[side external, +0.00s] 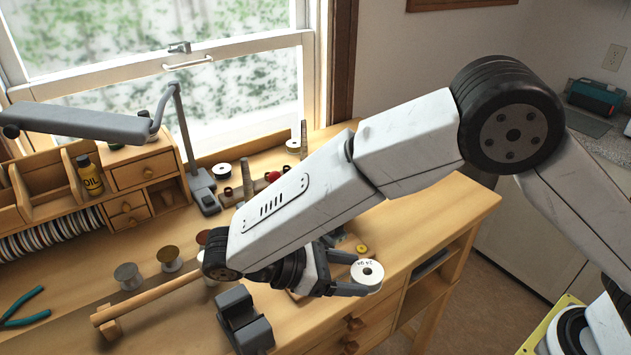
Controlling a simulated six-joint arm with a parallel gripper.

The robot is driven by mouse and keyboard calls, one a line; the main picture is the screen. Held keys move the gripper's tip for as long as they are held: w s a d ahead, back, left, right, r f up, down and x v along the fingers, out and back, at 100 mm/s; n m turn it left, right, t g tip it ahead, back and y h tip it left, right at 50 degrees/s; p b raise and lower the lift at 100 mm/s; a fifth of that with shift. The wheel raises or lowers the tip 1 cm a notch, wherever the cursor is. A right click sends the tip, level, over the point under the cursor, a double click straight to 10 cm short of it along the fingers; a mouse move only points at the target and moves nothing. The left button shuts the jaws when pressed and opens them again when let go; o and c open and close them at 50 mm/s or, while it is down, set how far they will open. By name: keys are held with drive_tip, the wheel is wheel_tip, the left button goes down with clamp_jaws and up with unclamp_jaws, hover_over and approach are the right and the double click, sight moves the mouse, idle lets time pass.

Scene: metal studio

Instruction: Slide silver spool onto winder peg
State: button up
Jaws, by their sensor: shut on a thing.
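My gripper (349,273) is shut on a spool (371,277) with a pale round end face, a dark centre hole and a printed label that seems to read "24 ga". I take it as the silver spool; its wire is mostly hidden. The spool is held above the right part of the wooden workbench (432,220), its labelled face turned towards the camera. I cannot pick out the winder peg for certain; my arm covers much of the bench middle.
A wooden rod (150,300) and a dark grey block-shaped tool (244,322) lie near the front. Teal pliers (22,308), an oil bottle (89,175) and a lamp (80,121) are at left. The bench's right end is clear.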

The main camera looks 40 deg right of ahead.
drive_tip(key=w+a+n+t, duration=0.1)
drive_tip(key=w+n+t, duration=0.1)
drive_tip(key=n+t, duration=0.1)
drive_tip(key=w+a+f+n+t, duration=0.1)
drive_tip(key=w+n+t, duration=0.2)
drive_tip(key=n+t, duration=0.1)
drive_tip(key=w+a+n+t, duration=0.1)
drive_tip(key=w+n+t, duration=0.2)
drive_tip(key=t, duration=0.2)
drive_tip(key=shift+a+f, duration=0.3)
drive_tip(key=shift+f, duration=0.05)
drive_tip(key=shift+w+a+f+n+t, duration=0.2)
drive_tip(key=shift+w+a+n+t, duration=0.15)
drive_tip(key=shift+w+n+t, duration=0.25)
drive_tip(key=shift+s+f, duration=0.2)
drive_tip(key=shift+f+y, duration=0.3)
drive_tip(key=shift+f, duration=0.25)
drive_tip(key=shift+f, duration=0.85)
